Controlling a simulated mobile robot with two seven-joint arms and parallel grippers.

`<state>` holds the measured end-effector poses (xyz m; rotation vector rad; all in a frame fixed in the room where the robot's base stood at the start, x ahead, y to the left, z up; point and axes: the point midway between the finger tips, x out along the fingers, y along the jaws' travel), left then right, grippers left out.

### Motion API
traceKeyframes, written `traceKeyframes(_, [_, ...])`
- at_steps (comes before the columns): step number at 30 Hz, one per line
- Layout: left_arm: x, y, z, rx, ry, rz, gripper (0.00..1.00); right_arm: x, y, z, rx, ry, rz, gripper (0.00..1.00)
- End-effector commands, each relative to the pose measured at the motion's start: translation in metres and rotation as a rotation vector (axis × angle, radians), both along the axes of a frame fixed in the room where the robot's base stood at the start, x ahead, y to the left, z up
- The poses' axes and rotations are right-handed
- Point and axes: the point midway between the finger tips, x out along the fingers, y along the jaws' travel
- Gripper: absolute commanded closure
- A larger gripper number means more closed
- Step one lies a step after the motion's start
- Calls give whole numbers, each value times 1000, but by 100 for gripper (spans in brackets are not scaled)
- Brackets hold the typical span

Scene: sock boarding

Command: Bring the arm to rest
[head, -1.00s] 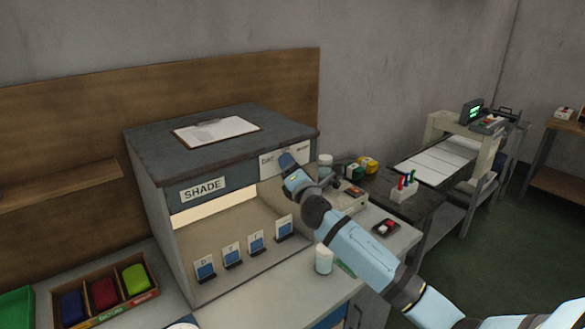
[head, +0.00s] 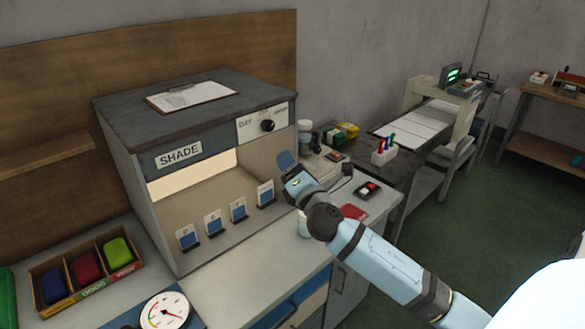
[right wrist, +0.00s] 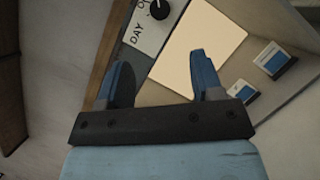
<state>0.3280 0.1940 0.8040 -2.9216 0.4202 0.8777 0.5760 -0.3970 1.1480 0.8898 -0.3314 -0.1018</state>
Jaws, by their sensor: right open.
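My right arm comes in from the lower right in the head view. Its gripper (head: 286,162) is in front of the right edge of the shade cabinet (head: 128,190), below the knob panel (head: 262,124). In the right wrist view the two blue fingers (right wrist: 160,80) are spread apart with nothing between them. Past the fingers are the lit panel (right wrist: 205,45), the knob (right wrist: 159,9) and the shade cards (right wrist: 272,58). My left gripper does not show.
A white jar (head: 304,226) stands on the bench, partly hidden behind my right arm. A dial gauge (head: 165,311) and a tray of coloured bundles (head: 85,272) are at the lower left. A pen holder (head: 384,152) is on the dark table. Bare bench lies before the cabinet.

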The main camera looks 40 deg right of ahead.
Motion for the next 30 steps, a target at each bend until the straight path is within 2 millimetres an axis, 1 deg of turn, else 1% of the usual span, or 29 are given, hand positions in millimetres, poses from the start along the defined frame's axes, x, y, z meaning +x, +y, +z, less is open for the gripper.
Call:
traceKeyframes(15, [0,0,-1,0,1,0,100,0,0,0,1,1,0,40])
traceKeyframes(17, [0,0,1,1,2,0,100,-1,2,-4,19,9,7,40])
traceKeyframes(18, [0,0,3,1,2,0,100,-3,4,-10,50,22,19,40])
traceKeyframes(20, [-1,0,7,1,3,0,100,-7,11,-28,136,58,48,40])
traceKeyframes(23, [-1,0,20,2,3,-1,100,-25,33,-74,388,155,117,40])
traceKeyframes(24, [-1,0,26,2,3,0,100,-37,45,-97,524,202,141,40])
traceKeyframes(26, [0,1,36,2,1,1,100,-60,65,-132,751,274,167,40])
traceKeyframes(27, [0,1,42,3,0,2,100,-77,80,-154,907,319,173,40])
traceKeyframes(29, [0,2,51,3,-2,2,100,-105,102,-182,1143,380,166,40])
traceKeyframes(30, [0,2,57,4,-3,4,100,-125,117,-199,1297,414,151,40])
